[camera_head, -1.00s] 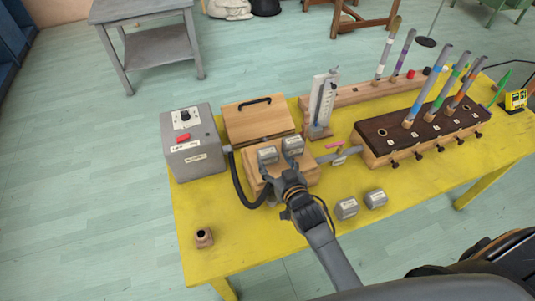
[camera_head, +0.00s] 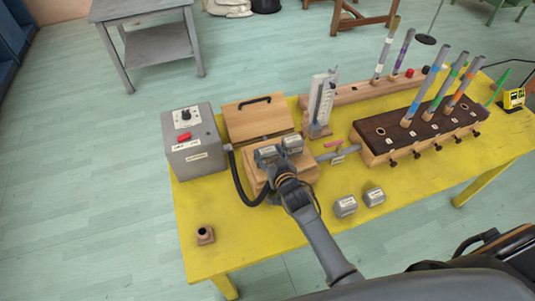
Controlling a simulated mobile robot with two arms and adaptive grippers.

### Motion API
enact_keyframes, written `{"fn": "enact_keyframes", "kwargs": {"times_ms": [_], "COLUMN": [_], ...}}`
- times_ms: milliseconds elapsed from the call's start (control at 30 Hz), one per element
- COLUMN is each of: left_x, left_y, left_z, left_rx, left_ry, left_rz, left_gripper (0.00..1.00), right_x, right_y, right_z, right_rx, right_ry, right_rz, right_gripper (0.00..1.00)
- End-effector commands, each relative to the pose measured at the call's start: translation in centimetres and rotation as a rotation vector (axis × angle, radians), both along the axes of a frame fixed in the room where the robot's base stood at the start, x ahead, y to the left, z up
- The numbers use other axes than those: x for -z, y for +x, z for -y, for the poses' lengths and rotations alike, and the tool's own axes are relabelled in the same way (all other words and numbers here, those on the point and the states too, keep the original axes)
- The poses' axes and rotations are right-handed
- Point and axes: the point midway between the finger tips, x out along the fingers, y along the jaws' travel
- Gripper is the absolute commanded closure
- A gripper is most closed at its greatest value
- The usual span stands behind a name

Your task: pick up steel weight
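Two grey steel weights with pale labels sit on the wooden box with the raised lid, a left one (camera_head: 267,152) and a right one (camera_head: 292,143). Two more stand on the yellow table, one (camera_head: 345,206) and another (camera_head: 374,196) to its right. My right gripper (camera_head: 275,164) is at the box, right at the near side of the two weights there. Its fingers look spread, and their tips are partly lost against the weights. I cannot tell whether they touch one. My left gripper is not in view.
A grey control box (camera_head: 194,142) with a red switch and a hose stands left of the wooden box. A gauge stand (camera_head: 321,104) is behind right. A dark-topped rack (camera_head: 385,130) with coloured tubes is at right. A small socket block (camera_head: 204,235) sits front left. The front left table is mostly clear.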

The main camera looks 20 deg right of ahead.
Motion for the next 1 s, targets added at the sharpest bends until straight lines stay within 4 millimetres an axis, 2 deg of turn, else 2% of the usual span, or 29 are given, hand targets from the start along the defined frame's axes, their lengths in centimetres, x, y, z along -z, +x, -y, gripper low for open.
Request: {"fn": "enact_keyframes", "kwargs": {"times_ms": [33,133,167,567,800,1000], "left_x": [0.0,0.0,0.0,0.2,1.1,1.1], "left_y": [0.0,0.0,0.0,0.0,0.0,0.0], "left_z": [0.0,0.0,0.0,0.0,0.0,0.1], "left_rx": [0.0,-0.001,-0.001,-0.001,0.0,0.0], "left_ry": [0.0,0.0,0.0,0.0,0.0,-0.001], "left_rz": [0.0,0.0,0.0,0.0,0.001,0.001], "left_gripper": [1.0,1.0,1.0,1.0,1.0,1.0], "right_x": [0.0,0.0,-0.1,-0.7,-3.1,-5.8], "right_y": [0.0,0.0,0.0,0.0,0.0,-2.0], "right_z": [0.0,0.0,0.0,0.0,0.0,1.0], "right_rx": [0.0,0.0,-0.001,0.0,-0.001,0.0], "right_ry": [0.0,0.0,0.0,-0.001,0.0,-0.001], "right_rz": [0.0,0.0,0.003,0.004,0.007,0.005], "right_gripper": [0.62,0.83,0.86,0.86,0.86,0.86]}}
